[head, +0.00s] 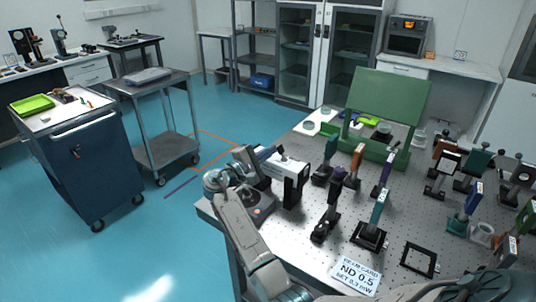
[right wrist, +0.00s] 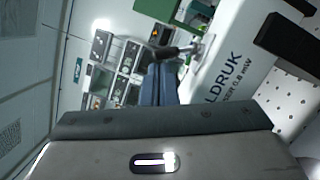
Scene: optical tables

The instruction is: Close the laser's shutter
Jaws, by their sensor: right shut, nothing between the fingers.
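The laser (head: 287,168) is a white box near the left edge of the perforated optical table, with a black mount at its right end. Its white side with printed lettering (right wrist: 232,62) fills the upper right of the right wrist view. A short dark lever (right wrist: 178,51) juts from a pale plate at the laser's end; it looks like the shutter lever, but its position is unclear. My right gripper (head: 262,154) is shut and empty, close to the laser's left end; I cannot tell if it touches. My left gripper is not in view.
Mounted optics, such as the teal-topped holder (head: 378,210), stand right of the laser. A card marked ND 0.5 (head: 357,277) and an empty black frame (head: 419,260) lie at the front. A green panel (head: 388,97) stands behind.

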